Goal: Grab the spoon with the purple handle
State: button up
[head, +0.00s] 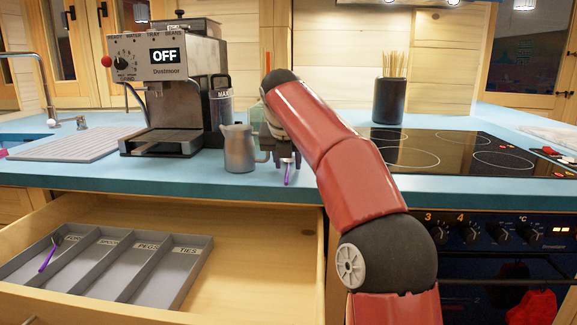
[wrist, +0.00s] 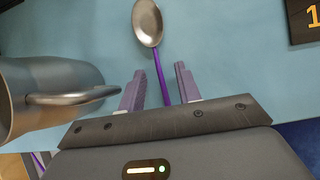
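The spoon with the purple handle (wrist: 160,78) lies on the blue counter, its metal bowl pointing away from my gripper in the wrist view. In the head view, only its purple handle (head: 287,179) shows, near the counter's front edge; the rest is hidden by my gripper. My gripper (wrist: 160,84) is open, with one finger on each side of the handle and a visible gap on both sides. The handle's lower end is hidden behind the gripper body. In the head view, my gripper (head: 285,158) is low over the counter.
A metal pitcher (head: 239,149) stands close left of my gripper, its handle towards it. An espresso machine (head: 165,85) is behind left, a black cooktop (head: 440,150) right. Below, an open drawer (head: 265,235) holds a grey divided tray (head: 165,285) with another purple-handled utensil (head: 47,256).

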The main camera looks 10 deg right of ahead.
grip_shut()
jog(key=shift+r, duration=0.15)
dwell(0.4)
